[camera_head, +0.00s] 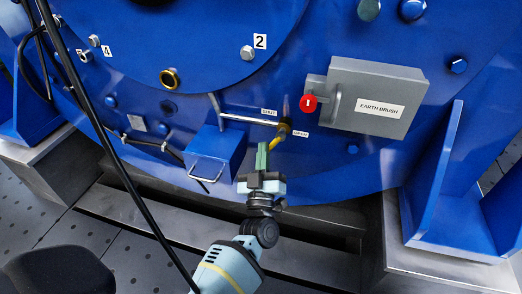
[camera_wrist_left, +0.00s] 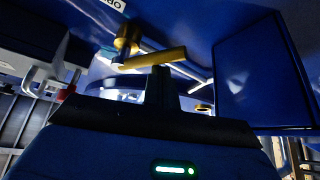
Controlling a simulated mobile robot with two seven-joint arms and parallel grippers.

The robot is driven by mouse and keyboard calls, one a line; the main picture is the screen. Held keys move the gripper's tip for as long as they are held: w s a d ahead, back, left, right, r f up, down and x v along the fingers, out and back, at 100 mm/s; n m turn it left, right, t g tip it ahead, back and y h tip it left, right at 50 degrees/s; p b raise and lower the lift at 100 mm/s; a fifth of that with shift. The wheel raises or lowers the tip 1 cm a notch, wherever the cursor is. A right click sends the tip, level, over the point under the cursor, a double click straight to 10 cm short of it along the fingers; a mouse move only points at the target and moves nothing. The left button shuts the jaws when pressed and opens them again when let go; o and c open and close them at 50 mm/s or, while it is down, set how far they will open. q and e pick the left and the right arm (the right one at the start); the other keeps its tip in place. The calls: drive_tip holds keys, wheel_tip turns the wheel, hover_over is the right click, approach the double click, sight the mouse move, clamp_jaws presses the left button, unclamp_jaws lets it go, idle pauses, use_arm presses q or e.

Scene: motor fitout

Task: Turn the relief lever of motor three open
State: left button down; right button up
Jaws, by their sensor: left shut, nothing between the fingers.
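The relief lever (camera_head: 276,140) is a short brass-yellow bar on a round brass fitting low on the blue motor. In the head view it slants down and to the left from its pivot. A small label reading OPEN (camera_head: 300,133) is to the right of the pivot, and another small label (camera_head: 269,112) is above it, too small to read surely. My left gripper (camera_head: 262,158) is shut and empty, with its fingertips just below and left of the lever. In the left wrist view the fingertip (camera_wrist_left: 160,82) is right at the lever bar (camera_wrist_left: 155,58); contact is unclear. My right gripper is not in view.
A grey EARTH BRUSH box (camera_head: 385,85) with a red knob (camera_head: 308,103) juts out at upper right. A blue box (camera_head: 216,150) with a wire handle is left of my gripper. A metal pipe (camera_head: 245,119) runs above. A black cable crosses at left.

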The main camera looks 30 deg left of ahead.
use_arm(q)
drive_tip(key=shift+w+d+f, duration=0.2)
drive_tip(key=shift+d+f, duration=0.15)
drive_tip(key=shift+d, duration=0.25)
drive_tip(key=shift+w+d+f, duration=0.15)
drive_tip(key=shift+d+f, duration=0.15)
drive_tip(key=shift+d, duration=0.3)
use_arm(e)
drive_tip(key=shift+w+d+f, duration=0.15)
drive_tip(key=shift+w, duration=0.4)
use_arm(q)
drive_tip(key=shift+d, duration=0.2)
